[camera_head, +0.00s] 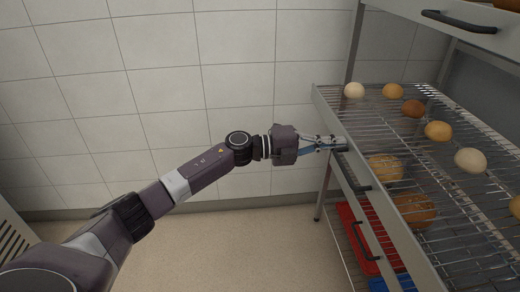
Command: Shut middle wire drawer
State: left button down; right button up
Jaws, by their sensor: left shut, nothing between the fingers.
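The middle wire drawer (375,110) stands out from the rack on the right, a wire grid with several bread rolls on it. Its grey front panel (400,232) runs along its left side and carries a dark bar handle (350,170). My left gripper (338,143) is shut and empty. Its fingertips are at the front panel, close to the far end of the handle; whether they touch it I cannot tell. My right gripper is not in view.
An upper drawer with a black handle (459,21) is at top right. Below are another handle (364,241), a red tray (347,218) and a blue item (378,284). A tiled wall (150,100) stands behind my arm. The floor (240,250) at lower middle is clear.

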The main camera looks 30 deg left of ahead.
pick_arm(q)
send_near(382, 135)
jog(key=w+d, duration=0.1)
jog(key=d+f, duration=0.1)
jog(key=d, duration=0.1)
jog(key=shift+w+d+f, duration=0.15)
jog(key=shift+w, duration=0.25)
jog(key=b+x, duration=0.1)
jog(key=x, duration=0.4)
jog(key=shift+w+d+b, duration=0.1)
jog(key=shift+w+b, duration=0.05)
jog(key=shift+b, duration=0.15)
jog(key=shift+w+d, duration=0.3)
jog(key=shift+d, duration=0.15)
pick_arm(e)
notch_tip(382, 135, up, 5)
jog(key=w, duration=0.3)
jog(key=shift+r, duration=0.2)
pick_arm(q)
jog(key=shift+r, duration=0.2)
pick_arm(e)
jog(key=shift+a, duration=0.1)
